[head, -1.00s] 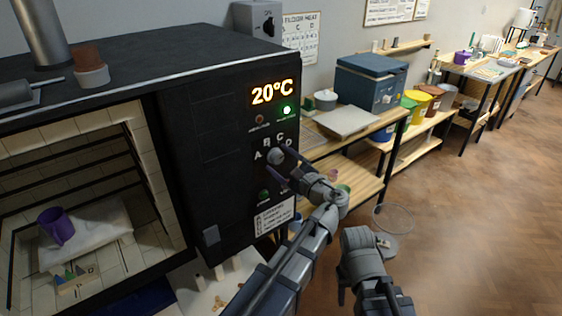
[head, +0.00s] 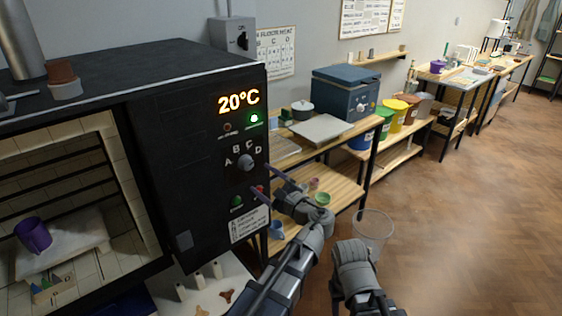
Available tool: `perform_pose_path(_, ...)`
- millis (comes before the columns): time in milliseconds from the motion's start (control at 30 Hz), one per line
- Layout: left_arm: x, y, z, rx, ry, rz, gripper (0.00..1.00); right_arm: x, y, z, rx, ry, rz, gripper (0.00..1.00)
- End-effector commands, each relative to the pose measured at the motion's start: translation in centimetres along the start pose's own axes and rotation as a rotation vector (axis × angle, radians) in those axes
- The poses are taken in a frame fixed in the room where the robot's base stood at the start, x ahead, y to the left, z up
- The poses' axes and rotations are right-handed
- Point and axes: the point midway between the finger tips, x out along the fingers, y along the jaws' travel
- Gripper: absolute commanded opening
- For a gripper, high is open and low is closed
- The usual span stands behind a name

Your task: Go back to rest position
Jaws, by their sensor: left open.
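My left gripper (head: 264,184) is open and empty in front of the lower right of the black kiln's control panel. Its two purple fingers point toward the panel, just below and right of the grey dial knob (head: 245,162). The knob sits among the letters A, B, C and D, and I see a gap between it and the fingers. A finger partly covers the red button (head: 259,189). My right arm shows at the bottom centre; its gripper is not visible.
The kiln (head: 185,150) reads 20°C, with a green lamp (head: 254,118) lit. Its open chamber holds a purple mug (head: 33,235). A wooden bench (head: 345,138) with a blue box (head: 345,92) stands behind my arms. A clear container (head: 373,232) is nearby. Floor at right is free.

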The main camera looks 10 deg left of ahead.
Motion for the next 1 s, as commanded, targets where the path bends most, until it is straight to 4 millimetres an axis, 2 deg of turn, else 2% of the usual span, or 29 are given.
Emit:
perform_pose_path(133,1.0,4.8,-0.5,-0.161,0.063,0.177,0.84,0.0,0.0,0.0,0.000,0.000,0.000,0.50)
perform_pose_path(267,0.8,11.4,-1.9,-0.402,0.131,0.454,0.84,0.0,0.0,0.0,0.000,0.000,0.000,0.50)
perform_pose_path(400,-1.4,17.2,-3.9,-0.660,0.173,0.776,0.84,0.0,0.0,0.0,0.000,0.000,0.000,0.50)
perform_pose_path(500,-3.6,19.8,-5.2,-0.808,0.182,0.980,0.84,0.0,0.0,0.0,0.000,0.000,0.000,0.50)
perform_pose_path(700,-7.3,22.1,-6.7,-0.995,0.178,1.271,0.84,0.0,0.0,0.0,0.000,0.000,0.000,0.50)
perform_pose_path(1000,-11.8,22.8,-7.8,-1.168,0.152,1.600,0.84,0.0,0.0,0.0,0.000,0.000,0.000,0.50)
